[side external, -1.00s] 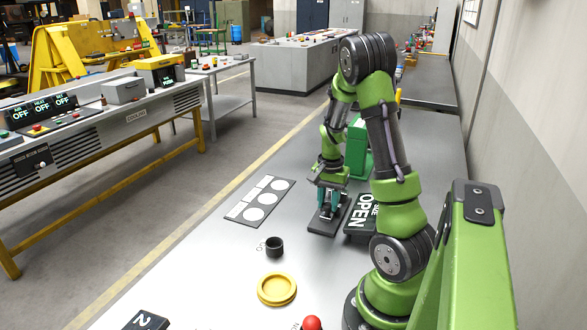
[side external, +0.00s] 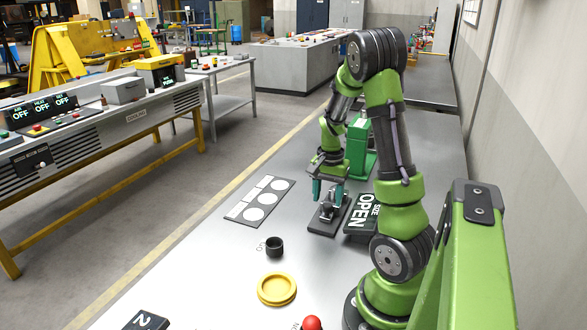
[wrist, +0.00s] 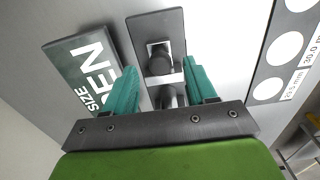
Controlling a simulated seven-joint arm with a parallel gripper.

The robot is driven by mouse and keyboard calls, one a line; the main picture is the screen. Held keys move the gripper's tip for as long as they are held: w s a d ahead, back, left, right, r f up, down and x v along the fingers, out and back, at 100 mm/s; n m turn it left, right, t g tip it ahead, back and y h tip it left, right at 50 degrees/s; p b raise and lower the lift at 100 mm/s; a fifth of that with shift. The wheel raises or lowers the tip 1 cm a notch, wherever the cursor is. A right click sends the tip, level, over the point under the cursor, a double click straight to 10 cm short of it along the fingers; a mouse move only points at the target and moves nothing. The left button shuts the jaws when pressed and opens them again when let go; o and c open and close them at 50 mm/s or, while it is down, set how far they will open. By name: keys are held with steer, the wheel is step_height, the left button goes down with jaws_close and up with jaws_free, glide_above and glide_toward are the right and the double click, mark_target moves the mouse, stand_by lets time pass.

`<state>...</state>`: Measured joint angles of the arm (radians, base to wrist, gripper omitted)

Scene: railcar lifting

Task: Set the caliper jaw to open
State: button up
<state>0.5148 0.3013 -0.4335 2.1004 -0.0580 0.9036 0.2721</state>
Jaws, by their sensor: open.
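The caliper stands on a dark base plate (side external: 318,229), left of a dark display (side external: 361,226) that reads "SIZE OPEN". In the wrist view the caliper (wrist: 160,58) shows a dark rounded knob and pale metal parts on its dark plate (wrist: 146,24). My gripper (side external: 328,196) is over the caliper with its teal fingers apart. In the wrist view my gripper (wrist: 160,75) is open, with one finger on each side of the caliper's metal parts. I see a gap on both sides and nothing held. The display (wrist: 70,58) is partly cut off by the left finger.
A plate with white circles (side external: 260,202) lies left of the caliper. A green block (side external: 357,148) stands behind. The table between plate and cup is clear.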

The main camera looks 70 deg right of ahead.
mark_target(327, 205)
step_height(327, 205, up, 14)
steer(key=shift+r, duration=0.25)
steer(key=w+a+n+t, duration=0.45)
steer(key=a+n, duration=0.25)
steer(key=a, duration=0.6)
steer(key=s+a+r+n+t+y, duration=0.1)
steer(key=a+n, duration=0.2)
steer(key=a, duration=0.5)
steer(key=s+a+r+n+t+y, duration=0.1)
steer(key=a+n, duration=0.3)
steer(key=a, duration=0.5)
steer(key=shift+s+a+r+t, duration=0.25)
steer(key=shift+r+t, duration=0.1)
steer(key=shift+r, duration=0.05)
